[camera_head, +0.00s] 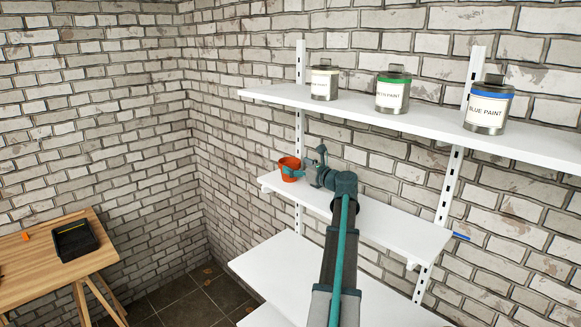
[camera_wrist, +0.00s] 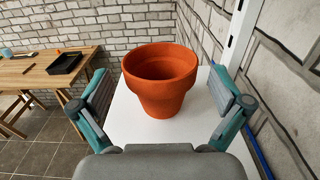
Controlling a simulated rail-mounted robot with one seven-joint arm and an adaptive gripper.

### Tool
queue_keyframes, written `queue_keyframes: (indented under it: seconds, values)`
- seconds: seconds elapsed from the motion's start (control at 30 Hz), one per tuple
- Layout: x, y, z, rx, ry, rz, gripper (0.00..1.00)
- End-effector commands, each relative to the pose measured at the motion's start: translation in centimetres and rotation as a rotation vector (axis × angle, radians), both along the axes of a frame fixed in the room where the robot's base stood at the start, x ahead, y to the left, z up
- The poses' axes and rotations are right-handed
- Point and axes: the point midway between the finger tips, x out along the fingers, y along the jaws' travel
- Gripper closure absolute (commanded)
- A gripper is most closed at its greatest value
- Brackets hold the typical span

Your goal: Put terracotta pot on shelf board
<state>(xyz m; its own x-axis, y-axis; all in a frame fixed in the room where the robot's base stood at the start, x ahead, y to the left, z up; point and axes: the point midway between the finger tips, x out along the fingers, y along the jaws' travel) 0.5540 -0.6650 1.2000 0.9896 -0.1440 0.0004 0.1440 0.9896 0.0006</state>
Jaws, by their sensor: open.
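The terracotta pot (camera_head: 287,174) is orange and stands upright on the middle white shelf board (camera_head: 390,226), near its left end. In the wrist view the pot (camera_wrist: 160,98) is in the middle of the picture, with the white board (camera_wrist: 131,129) under it. My gripper (camera_head: 301,170) is at the pot's right in the head view. In the wrist view my gripper (camera_wrist: 163,92) is open, with one finger on each side of the pot and a visible gap to both.
A lower shelf (camera_head: 268,262) is below. A wooden table (camera_head: 35,262) with a black tray (camera_head: 73,241) stands left. A metal upright (camera_wrist: 238,36) is close on the right.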

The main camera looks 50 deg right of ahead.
Motion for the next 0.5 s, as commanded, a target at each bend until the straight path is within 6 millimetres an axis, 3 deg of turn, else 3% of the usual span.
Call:
queue_keyframes:
  seconds: [0.2,0.5]
  values:
    - [-4.5,0.8,-0.3,-0.002,-0.001,-0.003,0.00]
    - [-8.1,1.3,-0.1,-0.001,0.000,0.000,0.00]
